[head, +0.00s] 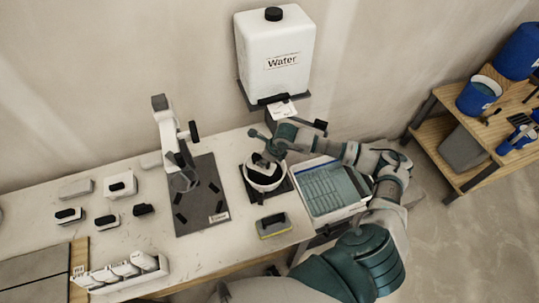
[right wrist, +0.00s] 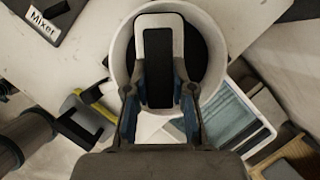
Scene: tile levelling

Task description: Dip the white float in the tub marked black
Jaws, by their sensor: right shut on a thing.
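My right gripper (head: 270,150) is over the round white tub (head: 264,189) on the bench. In the right wrist view the right gripper (right wrist: 160,92) is shut on a white float (right wrist: 160,65) by its black handle. The float shows over the mouth of the tub (right wrist: 119,50), whose inside looks black. Whether the float touches the contents cannot be told. No mark on the tub can be read. My left gripper is not in view.
A water container (head: 276,55) hangs on the wall behind the tub. A tray with a blue-green insert (head: 333,188) is right of it, a yellow-edged grey sponge (head: 273,226) in front. A mixer stand (head: 170,135) and several floats (head: 122,186) are to the left.

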